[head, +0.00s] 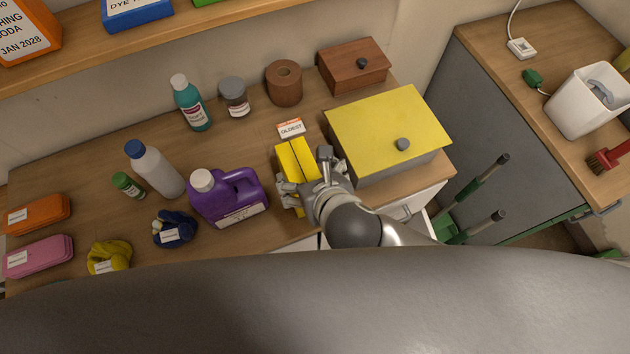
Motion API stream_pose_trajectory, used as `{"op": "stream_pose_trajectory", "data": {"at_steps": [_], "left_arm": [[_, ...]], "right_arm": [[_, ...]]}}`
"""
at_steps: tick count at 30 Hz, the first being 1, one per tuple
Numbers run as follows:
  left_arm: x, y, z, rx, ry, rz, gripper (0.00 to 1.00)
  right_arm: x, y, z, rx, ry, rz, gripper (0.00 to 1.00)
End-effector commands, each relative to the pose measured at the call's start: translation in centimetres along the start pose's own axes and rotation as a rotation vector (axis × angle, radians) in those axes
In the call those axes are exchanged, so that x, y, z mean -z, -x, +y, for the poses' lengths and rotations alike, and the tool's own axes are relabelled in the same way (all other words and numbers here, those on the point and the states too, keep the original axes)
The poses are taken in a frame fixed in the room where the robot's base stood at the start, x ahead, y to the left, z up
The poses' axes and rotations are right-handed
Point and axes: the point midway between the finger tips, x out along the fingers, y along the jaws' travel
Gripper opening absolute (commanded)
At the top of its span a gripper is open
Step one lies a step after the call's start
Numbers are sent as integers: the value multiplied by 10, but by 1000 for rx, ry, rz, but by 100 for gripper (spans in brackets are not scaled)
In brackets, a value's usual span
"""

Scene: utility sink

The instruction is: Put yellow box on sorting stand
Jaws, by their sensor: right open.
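Two slim yellow boxes stand side by side on the wooden counter, a left yellow box (287,165) and a right yellow box (304,154). A small card reading "OLDEST" (291,128) is just behind them. My right gripper (305,172) is open over their near part, one finger at the left side and one at the right. The gripper hides part of the boxes, and I cannot tell whether it touches them. I cannot make out which thing is the sorting stand. My left gripper is not in view.
A large yellow-lidded box (385,120) is close right of my gripper. A purple jug (228,198) is close left. A brown wooden box (352,66), a brown roll (284,83) and a grey-lidded jar (234,97) stand behind. A shelf (200,25) overhangs the back left.

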Motion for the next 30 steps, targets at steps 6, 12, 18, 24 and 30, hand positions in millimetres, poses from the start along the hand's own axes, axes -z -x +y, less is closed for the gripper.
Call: {"op": "stream_pose_trajectory", "data": {"at_steps": [6,12,18,24,30], "left_arm": [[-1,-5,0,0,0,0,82],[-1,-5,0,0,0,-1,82],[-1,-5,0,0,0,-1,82],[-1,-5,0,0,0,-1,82],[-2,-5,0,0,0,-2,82]], "right_arm": [[0,28,0,-1,1,-1,84],[0,39,0,0,1,0,84],[0,40,0,0,1,0,84],[0,40,0,0,1,0,84],[0,39,-1,1,-27,4,84]]}}
